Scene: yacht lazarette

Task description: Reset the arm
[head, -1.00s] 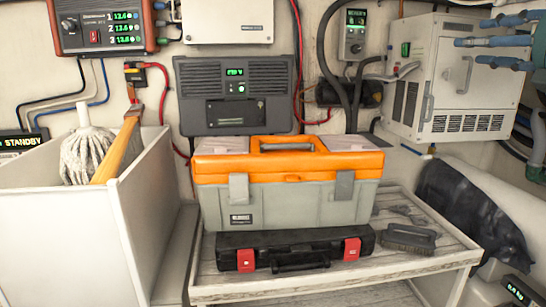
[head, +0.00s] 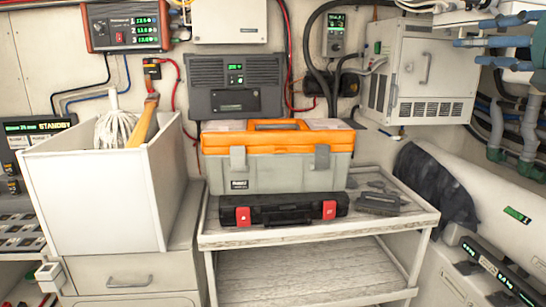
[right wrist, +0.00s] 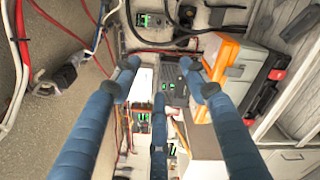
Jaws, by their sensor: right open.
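My right gripper (head: 470,42) shows at the upper right of the head view, in front of the white wall cabinet's right side. Its blue fingers are spread and point left. In the right wrist view the gripper (right wrist: 160,78) is open, with nothing between its fingers. The orange-lidded toolbox (head: 277,175) stands on the cart, well left of and below the gripper in the head view. It also shows in the right wrist view (right wrist: 232,62), to the right of the fingers. My left gripper is not in view.
A wooden cart (head: 320,236) holds the toolbox, a black case (head: 285,210) and a dark brush (head: 378,203). A white bin (head: 95,205) with a mop stands left. The wall cabinet (head: 420,70) hangs near my right gripper. Pipes (head: 497,130) run at right. The cart's lower shelf looks clear.

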